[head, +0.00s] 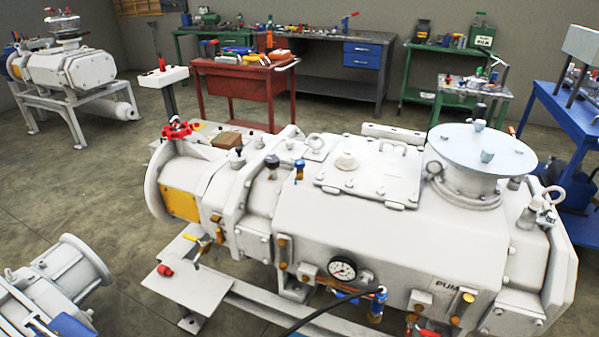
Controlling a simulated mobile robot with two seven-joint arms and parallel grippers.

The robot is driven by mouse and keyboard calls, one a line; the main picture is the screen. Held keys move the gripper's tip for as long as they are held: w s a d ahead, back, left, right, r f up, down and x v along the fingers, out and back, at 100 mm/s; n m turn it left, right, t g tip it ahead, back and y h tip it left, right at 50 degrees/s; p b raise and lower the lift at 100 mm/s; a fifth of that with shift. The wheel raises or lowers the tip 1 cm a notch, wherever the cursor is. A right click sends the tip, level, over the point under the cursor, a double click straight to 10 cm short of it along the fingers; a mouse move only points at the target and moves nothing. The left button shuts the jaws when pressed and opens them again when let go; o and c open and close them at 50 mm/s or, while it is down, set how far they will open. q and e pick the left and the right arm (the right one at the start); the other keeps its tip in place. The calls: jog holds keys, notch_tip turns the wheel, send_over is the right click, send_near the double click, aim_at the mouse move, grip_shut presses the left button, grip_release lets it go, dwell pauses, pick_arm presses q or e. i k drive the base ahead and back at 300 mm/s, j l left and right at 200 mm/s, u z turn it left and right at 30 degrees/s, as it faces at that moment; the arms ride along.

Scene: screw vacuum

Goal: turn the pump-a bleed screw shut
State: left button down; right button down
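A large white vacuum pump (460,245) fills the middle and right of the head view. Its plate (452,286) reads "PUM"; the rest of the lettering cannot be read. Several small fittings sit on it: a dark-topped brass one (272,166), a blue-topped brass one (299,170), a yellow-handled valve (204,241) and a blue and brass fitting (377,306) by the black hose. I cannot tell which of these, if any, is the bleed screw, nor whether it is shut. Neither of my grippers is in view.
A round gauge (342,268) is on the pump's near side, with a black hose (325,312) below. A grey plate (190,285) holds a red part (165,270). Another white machine (70,275) stands lower left. A red cart (240,95) is behind.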

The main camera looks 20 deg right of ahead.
aim_at(300, 163)
jog(key=i+j, duration=0.15)
jog(key=i, duration=0.35)
jog(key=z, duration=1.1)
